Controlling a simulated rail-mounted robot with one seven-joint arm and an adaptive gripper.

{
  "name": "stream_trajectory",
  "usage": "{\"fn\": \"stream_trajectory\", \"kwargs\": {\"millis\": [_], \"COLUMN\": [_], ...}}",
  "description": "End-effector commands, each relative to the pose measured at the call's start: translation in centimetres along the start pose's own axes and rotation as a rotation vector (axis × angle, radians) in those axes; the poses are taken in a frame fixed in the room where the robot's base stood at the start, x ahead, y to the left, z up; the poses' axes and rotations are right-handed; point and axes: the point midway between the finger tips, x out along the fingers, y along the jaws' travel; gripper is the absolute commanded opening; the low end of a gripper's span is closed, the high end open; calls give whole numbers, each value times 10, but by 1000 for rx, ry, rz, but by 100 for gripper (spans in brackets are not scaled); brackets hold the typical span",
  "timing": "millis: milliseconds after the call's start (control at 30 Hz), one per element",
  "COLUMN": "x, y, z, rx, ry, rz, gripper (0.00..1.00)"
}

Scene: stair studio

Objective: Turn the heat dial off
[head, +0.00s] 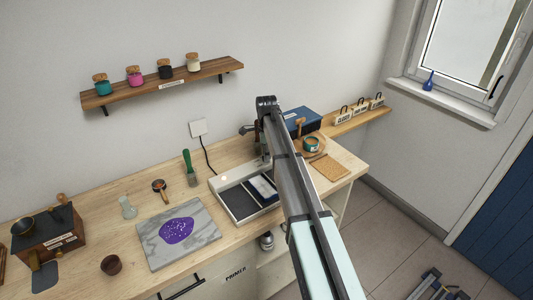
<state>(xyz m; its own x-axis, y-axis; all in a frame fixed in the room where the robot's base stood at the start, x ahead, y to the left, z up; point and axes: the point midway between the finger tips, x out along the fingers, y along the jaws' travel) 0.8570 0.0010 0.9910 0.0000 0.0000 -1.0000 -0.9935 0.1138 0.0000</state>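I cannot make out a heat dial for certain. A wooden box with a dark top (52,230) stands at the left end of the bench. My arm rises from the lower right across the right part of the bench. Small dark parts beside the arm's far end (247,129) may be my gripper (247,129). The arm covers much of that area, so its fingers and anything in them cannot be told.
A grey marble slab with a purple patch (150,245), a brown cup (111,265), a glass vessel (128,208) and a green-handled brush (190,168) lie left of the white tray (220,188). A blue box (302,120) and wooden coaster (330,166) stand right of my arm.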

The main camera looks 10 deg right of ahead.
Motion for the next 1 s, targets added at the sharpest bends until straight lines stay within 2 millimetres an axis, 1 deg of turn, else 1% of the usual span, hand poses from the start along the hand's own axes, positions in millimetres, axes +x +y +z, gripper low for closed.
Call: {"fn": "stream_trajectory", "kwargs": {"millis": [67,100,167,200,467,667,867,1000], "x": [0,0,0,0,0,0,1,1], "y": [0,0,0,0,0,0,0,0], "z": [0,0,0,0,0,0,0,0], "rx": [0,0,0,0,-2,-36,-134,-242], "ry": [0,0,0,0,0,0,0,0], "rz": [0,0,0,0,0,0,0,0], "gripper": [39,35,14,0,0,0,0,0]}}
